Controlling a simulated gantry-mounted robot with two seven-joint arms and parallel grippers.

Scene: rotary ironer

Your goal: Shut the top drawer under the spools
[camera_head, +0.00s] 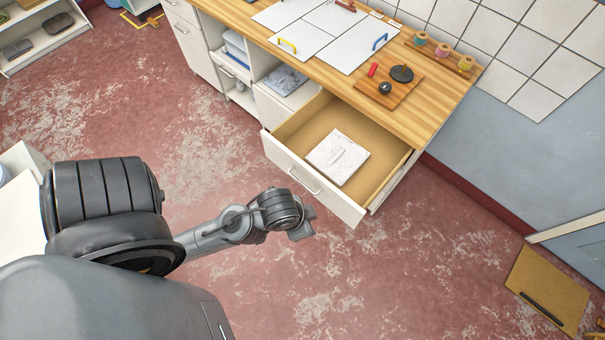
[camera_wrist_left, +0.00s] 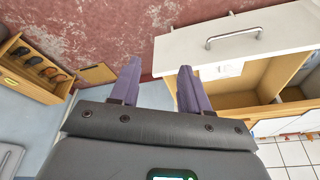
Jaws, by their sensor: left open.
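The top drawer (camera_head: 284,165) under the spools is pulled far out from the wooden-topped cabinet, with a folded white cloth (camera_head: 338,158) inside. Its white front and bar handle (camera_head: 304,182) face the lower left. In the left wrist view the drawer front (camera_wrist_left: 275,33) and handle (camera_wrist_left: 233,37) are at the upper right. My left gripper (camera_head: 303,229) is in front of the drawer near its right end, apart from it. Its two purple fingers are spread and empty in the left wrist view (camera_wrist_left: 158,68). My right gripper is out of view.
Several thread spools (camera_head: 443,51) stand at the worktop's right end, beside a wooden board (camera_head: 388,84) with dark round items. Open shelves are left of the drawer. A tan board (camera_head: 548,288) lies at the lower right. The red floor before the drawer is clear.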

